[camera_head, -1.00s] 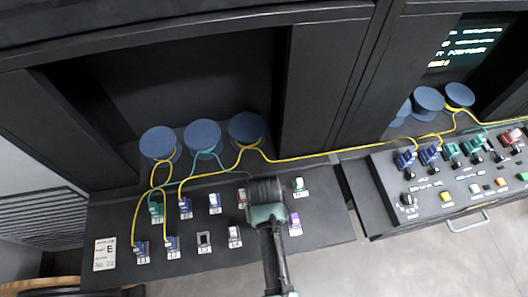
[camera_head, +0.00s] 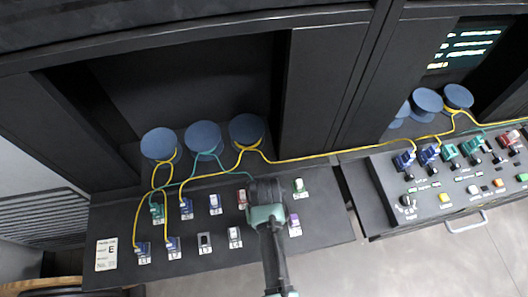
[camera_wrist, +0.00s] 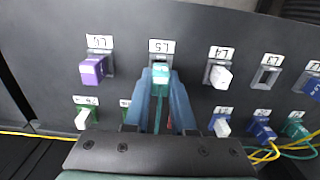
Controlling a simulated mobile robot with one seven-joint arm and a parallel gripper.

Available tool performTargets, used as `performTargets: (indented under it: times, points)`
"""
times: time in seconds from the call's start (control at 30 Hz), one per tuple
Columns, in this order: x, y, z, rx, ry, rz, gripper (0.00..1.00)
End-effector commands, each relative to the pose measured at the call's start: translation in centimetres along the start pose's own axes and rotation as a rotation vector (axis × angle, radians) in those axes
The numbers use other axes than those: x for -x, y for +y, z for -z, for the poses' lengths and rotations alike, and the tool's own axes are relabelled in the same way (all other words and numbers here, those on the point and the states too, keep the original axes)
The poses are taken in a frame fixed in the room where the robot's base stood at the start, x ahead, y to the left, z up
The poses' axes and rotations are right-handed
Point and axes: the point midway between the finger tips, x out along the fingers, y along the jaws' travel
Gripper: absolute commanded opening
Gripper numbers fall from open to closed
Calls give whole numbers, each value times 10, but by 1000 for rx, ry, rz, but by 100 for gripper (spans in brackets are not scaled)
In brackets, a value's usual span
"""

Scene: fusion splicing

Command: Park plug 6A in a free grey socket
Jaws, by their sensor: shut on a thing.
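My gripper (camera_wrist: 160,98) is shut on a teal plug (camera_wrist: 161,73), with its teal cable running back between the fingers. The plug is at the socket labelled L5 (camera_wrist: 161,46); I cannot tell how deep it sits. No 6A marking is readable on it. In the head view my gripper (camera_head: 267,207) covers the plug and this socket. An empty grey socket (camera_wrist: 267,77), labelled L3, lies two places right in the wrist view; it also shows in the head view (camera_head: 204,243).
A purple plug (camera_wrist: 93,70) and a white plug (camera_wrist: 221,77) flank the held one. Several other plugs fill the back row, including a red one (camera_head: 241,197). Yellow and teal cables run to blue spools (camera_head: 247,130). A control panel (camera_head: 450,185) stands at right.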

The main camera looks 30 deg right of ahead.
Motion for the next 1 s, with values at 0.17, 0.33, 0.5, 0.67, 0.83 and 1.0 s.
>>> performTargets:
  times: [0.17, 0.33, 0.5, 0.67, 0.83, 1.0]
  points:
    - [0, 0, 0, 0, 0, 0, 0]
    - [-1, 0, 0, 0, 0, 0, 0]
    - [-4, 0, 0, 0, 0, 0, 0]
    - [-7, 0, 0, 0, 0, 0, 0]
    - [-10, 0, 0, 0, 0, 0, 0]
    - [-11, 0, 0, 0, 0, 0, 0]
